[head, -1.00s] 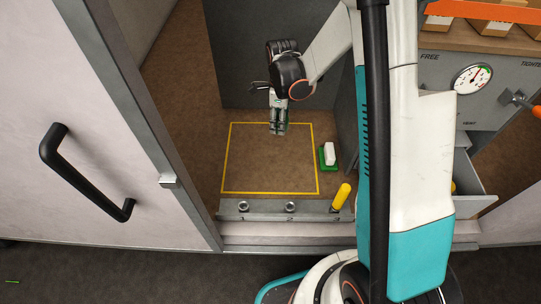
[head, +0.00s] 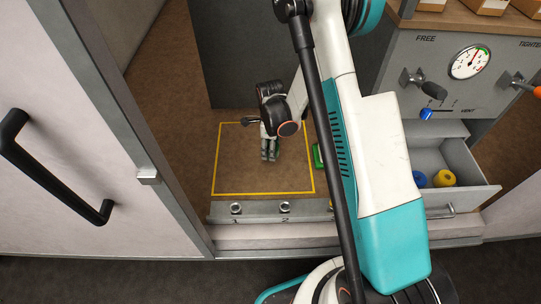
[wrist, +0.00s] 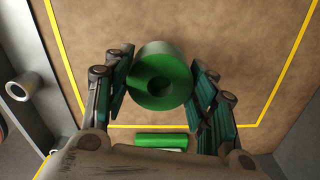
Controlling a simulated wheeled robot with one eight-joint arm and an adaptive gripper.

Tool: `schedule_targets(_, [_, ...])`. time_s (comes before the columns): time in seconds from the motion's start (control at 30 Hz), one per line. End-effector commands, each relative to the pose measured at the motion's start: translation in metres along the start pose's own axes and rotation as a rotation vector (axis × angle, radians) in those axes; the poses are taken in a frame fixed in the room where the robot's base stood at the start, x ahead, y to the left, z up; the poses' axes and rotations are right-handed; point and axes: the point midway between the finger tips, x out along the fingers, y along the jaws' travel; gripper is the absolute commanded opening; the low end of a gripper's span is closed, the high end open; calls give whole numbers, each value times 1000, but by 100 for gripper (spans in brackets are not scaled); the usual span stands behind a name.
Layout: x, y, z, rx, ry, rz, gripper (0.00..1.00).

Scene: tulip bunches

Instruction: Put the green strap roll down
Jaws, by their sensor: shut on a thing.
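The green strap roll (wrist: 162,76) shows in the wrist view as a thick green ring with a dark hole facing the camera. My gripper (wrist: 158,85) is shut on it, with a dark green-padded finger on each side. In the head view my gripper (head: 269,156) points down inside the yellow outlined square (head: 218,160) on the brown floor. The roll is mostly hidden behind the fingers there. I cannot tell whether the roll touches the floor.
A green block (wrist: 160,140) lies just outside the yellow line; my arm mostly covers it in the head view. An open drawer (head: 470,165) at right holds a yellow roll (head: 444,178) and a blue roll (head: 420,179). A grey sill (head: 260,211) with knobs runs along the front.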

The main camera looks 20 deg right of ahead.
Motion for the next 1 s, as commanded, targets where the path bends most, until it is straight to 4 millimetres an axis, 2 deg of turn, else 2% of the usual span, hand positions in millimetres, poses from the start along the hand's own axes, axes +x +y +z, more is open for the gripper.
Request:
schedule_targets(0.3, [41, 0, 0, 0, 0, 0, 23])
schedule_targets(0.67, [42, 0, 0, 0, 0, 0, 23])
schedule_targets(0.7, [43, 0, 0, 0, 0, 0, 54])
schedule_targets(0.77, [43, 0, 0, 0, 0, 0, 67])
schedule_targets(0.8, [42, 0, 0, 0, 0, 0, 72])
schedule_targets(1.0, [42, 0, 0, 0, 0, 0, 72])
